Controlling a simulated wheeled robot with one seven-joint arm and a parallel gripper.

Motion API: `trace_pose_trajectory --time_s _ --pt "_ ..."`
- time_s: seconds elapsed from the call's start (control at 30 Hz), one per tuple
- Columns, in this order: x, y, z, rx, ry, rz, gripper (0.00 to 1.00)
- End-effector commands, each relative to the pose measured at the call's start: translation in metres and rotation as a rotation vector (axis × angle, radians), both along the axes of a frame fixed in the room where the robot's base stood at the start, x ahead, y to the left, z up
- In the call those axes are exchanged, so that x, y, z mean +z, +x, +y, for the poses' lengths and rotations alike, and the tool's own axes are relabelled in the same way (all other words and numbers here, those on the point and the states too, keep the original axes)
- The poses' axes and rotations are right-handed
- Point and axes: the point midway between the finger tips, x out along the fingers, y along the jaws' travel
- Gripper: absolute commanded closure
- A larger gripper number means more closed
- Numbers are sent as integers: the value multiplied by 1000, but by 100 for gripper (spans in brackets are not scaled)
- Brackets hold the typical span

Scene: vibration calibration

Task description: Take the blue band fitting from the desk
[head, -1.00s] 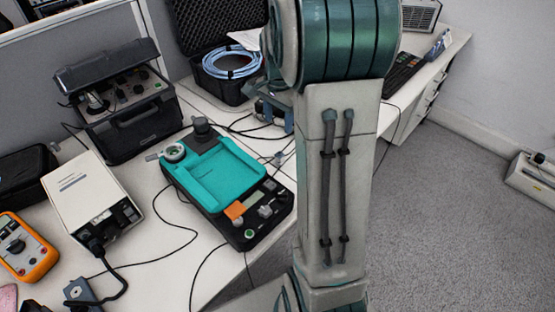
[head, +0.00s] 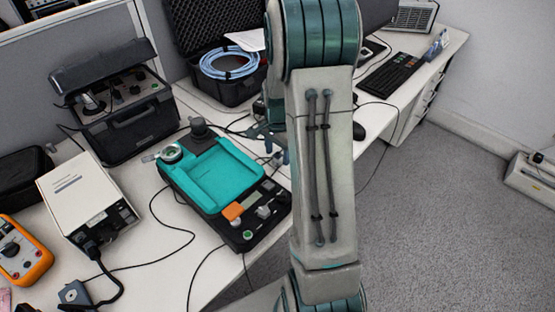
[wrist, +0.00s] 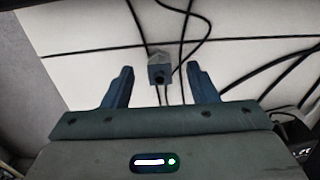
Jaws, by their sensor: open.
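The blue band fitting (wrist: 160,71) is a small grey and blue piece with a dark round hole, on the white desk. In the wrist view it shows between and beyond the fingertips of my gripper (wrist: 159,68). The fingers are open, one on each side in the picture, with no visible contact. My gripper there is mostly hidden behind my arm.
Black cables cross the desk (wrist: 95,70) around the fitting. The teal device (head: 215,180) is close by on the left. An open black case (head: 225,85) with coiled blue cable stands behind. A keyboard (head: 390,77) and a mouse (head: 358,131) are to the right.

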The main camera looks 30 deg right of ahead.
Motion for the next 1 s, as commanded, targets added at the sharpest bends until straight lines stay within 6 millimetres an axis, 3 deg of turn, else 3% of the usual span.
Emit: trace_pose_trajectory --time_s 0.1,0.33,0.37,0.53,1.0 --pt "-11 0 0 1 1 1 47" --pt "-12 0 0 1 -1 -1 47" --pt "-12 0 0 1 -1 -1 53" --pt "-12 0 0 1 0 0 99" --pt "-1 1 0 0 -1 -3 99"
